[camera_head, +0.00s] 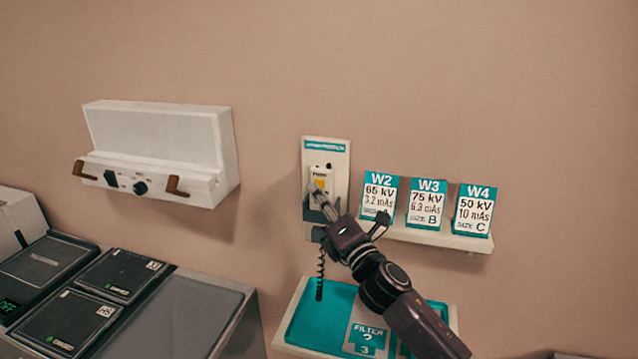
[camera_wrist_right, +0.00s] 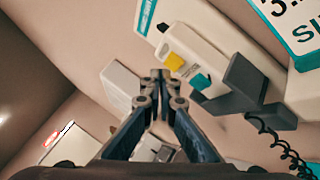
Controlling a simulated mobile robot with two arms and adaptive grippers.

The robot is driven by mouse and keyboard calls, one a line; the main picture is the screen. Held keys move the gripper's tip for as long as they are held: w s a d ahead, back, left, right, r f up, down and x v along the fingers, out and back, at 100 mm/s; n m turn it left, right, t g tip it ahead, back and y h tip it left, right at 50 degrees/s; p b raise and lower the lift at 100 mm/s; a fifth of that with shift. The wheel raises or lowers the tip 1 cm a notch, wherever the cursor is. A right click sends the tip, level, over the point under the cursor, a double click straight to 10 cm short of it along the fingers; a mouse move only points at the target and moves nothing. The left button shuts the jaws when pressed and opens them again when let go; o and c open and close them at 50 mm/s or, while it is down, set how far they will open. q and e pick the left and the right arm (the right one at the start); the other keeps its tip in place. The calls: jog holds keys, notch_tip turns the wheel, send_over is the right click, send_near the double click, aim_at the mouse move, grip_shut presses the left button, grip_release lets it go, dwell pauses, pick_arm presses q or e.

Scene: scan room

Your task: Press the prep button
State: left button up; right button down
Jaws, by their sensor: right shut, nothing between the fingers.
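A white hand switch (camera_head: 330,172) with a coiled black cord hangs in a dark holder on a pale wall plate (camera_head: 340,155). It also shows in the right wrist view (camera_wrist_right: 212,48), with a yellow button (camera_wrist_right: 173,61) and a teal button (camera_wrist_right: 200,81). The yellow button (camera_head: 322,181) shows just above my fingertips in the head view; I cannot read which button is prep. My right gripper (camera_head: 317,191) is shut and empty in front of the switch. In the wrist view its tips (camera_wrist_right: 160,77) are close beside the yellow button; contact cannot be told. My left gripper is out of view.
A shelf (camera_head: 480,243) right of the switch holds cards W2 (camera_head: 380,196), W3 (camera_head: 427,204) and W4 (camera_head: 473,210). A teal tray (camera_head: 310,312) lies below. A white wall box (camera_head: 160,133) with brown handles is left, above a counter with dark panels (camera_head: 118,275).

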jog(key=shift+s, duration=0.15)
jog(key=s, duration=0.1)
jog(key=s+a+p, duration=0.1)
jog(key=s, duration=0.2)
jog(key=shift+s+a, duration=0.3)
jog(key=shift+s, duration=0.1)
dwell(0.6)
